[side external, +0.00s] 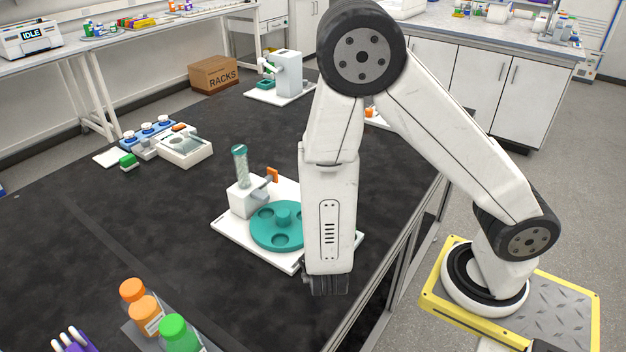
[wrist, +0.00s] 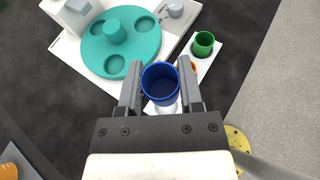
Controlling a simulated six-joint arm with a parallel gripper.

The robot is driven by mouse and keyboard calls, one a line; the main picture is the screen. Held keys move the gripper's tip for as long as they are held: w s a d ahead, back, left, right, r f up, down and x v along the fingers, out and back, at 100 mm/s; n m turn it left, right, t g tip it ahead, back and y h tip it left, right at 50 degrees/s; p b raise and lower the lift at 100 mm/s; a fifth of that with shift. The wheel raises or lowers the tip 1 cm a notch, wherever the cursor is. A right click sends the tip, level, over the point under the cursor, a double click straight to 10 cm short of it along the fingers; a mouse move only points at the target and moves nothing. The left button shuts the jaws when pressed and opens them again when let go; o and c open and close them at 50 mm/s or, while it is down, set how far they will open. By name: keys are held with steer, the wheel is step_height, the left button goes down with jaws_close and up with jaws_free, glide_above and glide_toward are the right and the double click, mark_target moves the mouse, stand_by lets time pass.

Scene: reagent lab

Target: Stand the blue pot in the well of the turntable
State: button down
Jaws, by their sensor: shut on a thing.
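The blue pot (wrist: 160,85) is between the two fingers of my gripper (wrist: 159,88) in the wrist view, its open mouth facing the camera. My gripper is shut on it. The teal turntable (wrist: 97,45) lies just ahead and to the left of the pot in that view, with several round wells and a raised hub. In the side view the turntable (side external: 272,228) sits on a white base, left of my gripper (side external: 330,284). The pot is hidden behind my arm there. I cannot tell how high the pot is above the surface.
A green pot (wrist: 204,43) stands on a white strip right of the turntable. A white block with a clear tube (side external: 240,165) rises behind the turntable. Orange-capped and green-capped bottles (side external: 174,330) stand at the front.

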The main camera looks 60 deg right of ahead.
steer(key=s+d+m+g, duration=0.2)
steer(key=s+m+g, duration=0.5)
steer(key=g, duration=0.1)
steer(key=s+d+m+g, duration=0.3)
steer(key=s+m+g, duration=0.4)
steer(key=s+g, duration=0.1)
steer(key=s+a+f+m+g+y, duration=0.25)
steer(key=a+m+g+y, duration=0.25)
steer(key=a+m+y, duration=0.85)
steer(key=w+a+m+t+y, duration=0.3)
steer(key=w+m+t+y, duration=0.25)
steer(key=m+y, duration=0.25)
steer(key=m+t+h, duration=0.3)
steer(key=m+t, duration=1.6)
glide_above(283, 220)
steer(key=s+a, duration=0.2)
steer(key=a, duration=0.2)
steer(key=shift+w+d+f+n+g, duration=0.15)
steer(key=shift+d+n+g, duration=0.05)
steer(key=shift+n+g, duration=0.05)
